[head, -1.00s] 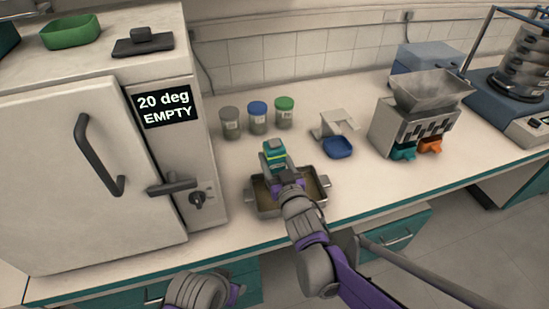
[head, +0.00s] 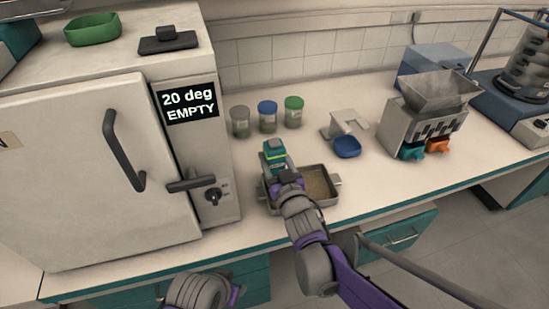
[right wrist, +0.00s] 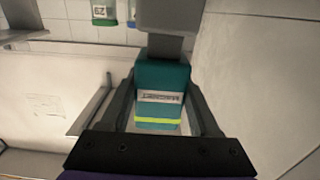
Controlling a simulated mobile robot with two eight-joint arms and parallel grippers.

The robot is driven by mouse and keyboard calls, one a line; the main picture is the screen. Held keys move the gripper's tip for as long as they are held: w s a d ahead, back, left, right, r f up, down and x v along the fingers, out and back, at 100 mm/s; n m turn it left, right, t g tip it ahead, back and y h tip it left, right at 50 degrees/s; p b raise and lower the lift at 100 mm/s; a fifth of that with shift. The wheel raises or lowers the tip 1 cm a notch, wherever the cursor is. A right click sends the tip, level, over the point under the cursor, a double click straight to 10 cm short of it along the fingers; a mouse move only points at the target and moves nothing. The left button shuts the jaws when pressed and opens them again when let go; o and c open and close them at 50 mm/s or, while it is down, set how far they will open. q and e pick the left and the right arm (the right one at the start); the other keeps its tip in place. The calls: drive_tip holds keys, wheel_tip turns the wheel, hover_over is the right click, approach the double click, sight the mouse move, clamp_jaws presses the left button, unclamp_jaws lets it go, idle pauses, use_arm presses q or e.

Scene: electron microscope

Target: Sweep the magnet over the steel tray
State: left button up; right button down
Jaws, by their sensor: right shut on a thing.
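The magnet (head: 273,152) is a teal block with a yellow-green stripe; it also shows in the right wrist view (right wrist: 160,85), upright between the fingers. My right gripper (head: 284,180) is shut on it and holds it over the left part of the steel tray (head: 328,205). The tray is a shallow grey pan with end handles and a brownish layer inside. My gripper and arm hide its left part. I cannot tell whether the magnet touches the layer. My left gripper's fingers are not visible; only a grey and purple part of my left arm shows at the bottom.
A white oven (head: 75,170) reading "20 deg EMPTY" stands close on the left. Lidded jars (head: 267,118) stand behind the tray. A blue dish (head: 346,147) and a grey hopper device (head: 430,115) stand to the right. The bench front right of the tray is clear.

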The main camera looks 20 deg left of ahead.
sight(275, 144)
drive_tip(key=shift+d+r+p, duration=0.1)
drive_tip(key=shift+r+p, duration=0.2)
drive_tip(key=shift+r, duration=0.3)
drive_tip(key=shift+r+p, duration=1.2)
drive_tip(key=shift+r, duration=0.55)
